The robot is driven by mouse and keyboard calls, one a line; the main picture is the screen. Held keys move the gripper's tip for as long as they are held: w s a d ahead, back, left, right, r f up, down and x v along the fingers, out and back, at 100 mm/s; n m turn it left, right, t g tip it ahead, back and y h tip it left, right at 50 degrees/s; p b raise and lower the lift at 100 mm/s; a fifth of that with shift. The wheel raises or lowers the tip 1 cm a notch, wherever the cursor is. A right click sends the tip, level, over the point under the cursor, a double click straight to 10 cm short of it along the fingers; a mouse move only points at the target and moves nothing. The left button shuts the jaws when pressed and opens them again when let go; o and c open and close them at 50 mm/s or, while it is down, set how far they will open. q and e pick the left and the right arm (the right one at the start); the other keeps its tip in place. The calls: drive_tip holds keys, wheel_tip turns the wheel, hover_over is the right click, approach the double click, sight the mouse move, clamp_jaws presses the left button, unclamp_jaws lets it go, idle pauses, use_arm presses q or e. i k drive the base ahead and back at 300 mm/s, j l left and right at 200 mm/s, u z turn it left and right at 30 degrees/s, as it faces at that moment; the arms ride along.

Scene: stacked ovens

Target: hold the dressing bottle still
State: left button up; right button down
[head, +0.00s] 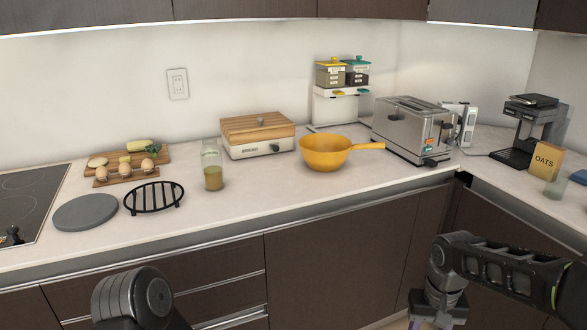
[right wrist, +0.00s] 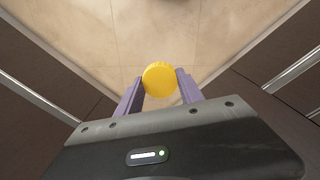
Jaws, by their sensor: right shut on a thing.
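My right gripper (right wrist: 160,77) is shut on the dressing bottle (right wrist: 158,80). In the right wrist view only its round yellow cap shows, between the two purple fingers; the bottle's body is hidden below the cap. In the head view my right gripper (head: 437,312) is at the bottom edge, in front of the counter and below its top. The bottle cannot be seen there. Part of my left arm shows at the bottom left of the head view, but its gripper is out of view.
The counter (head: 330,200) carries a glass jar (head: 212,170), a yellow pan (head: 325,155), a toaster (head: 410,130), a black trivet (head: 153,197) and boards with food. Dark cabinets (head: 335,265) stand below. The right wrist view shows bare floor (right wrist: 160,30) beneath.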

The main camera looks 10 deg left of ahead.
sight(210, 153)
drive_tip(key=i+l+u, duration=0.1)
drive_tip(key=u, duration=0.35)
drive_tip(key=l+u, duration=0.35)
drive_tip(key=u, duration=0.15)
drive_tip(key=l+u, duration=0.3)
drive_tip(key=u, duration=0.15)
drive_tip(key=l+u, duration=0.15)
drive_tip(key=l, duration=0.6)
drive_tip(key=k+l+u, duration=0.1)
drive_tip(key=l, duration=0.65)
